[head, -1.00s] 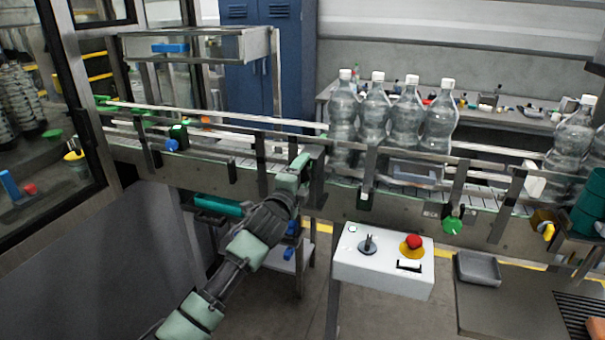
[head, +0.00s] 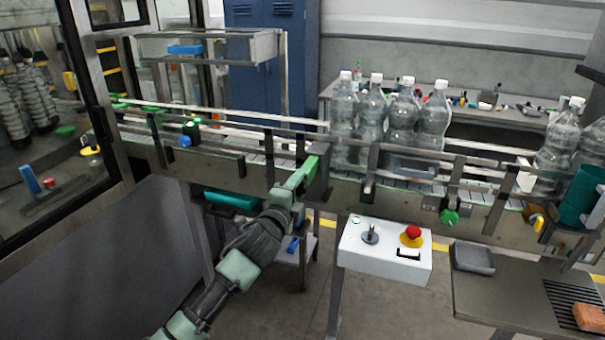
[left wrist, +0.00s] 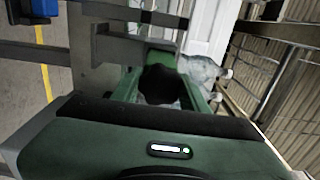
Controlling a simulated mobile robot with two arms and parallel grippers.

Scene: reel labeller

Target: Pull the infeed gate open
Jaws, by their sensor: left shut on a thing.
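The infeed gate (head: 318,178) looks like a grey plate on the front rail of the conveyor, just left of the standing bottles; its exact outline is hard to tell. My left gripper (head: 306,172), with green fingers, is at its left side. In the left wrist view the fingers (left wrist: 163,88) close around a dark round knob (left wrist: 158,85), which seems to be the gate's handle. The gripper's own body hides the lower part of that view. My right gripper is not in view.
Several clear bottles (head: 402,125) stand on the conveyor (head: 225,165) right of the gate. A control box (head: 384,255) with a red button is below, right of my arm. A grey tray (head: 473,258) lies further right. The floor between is free.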

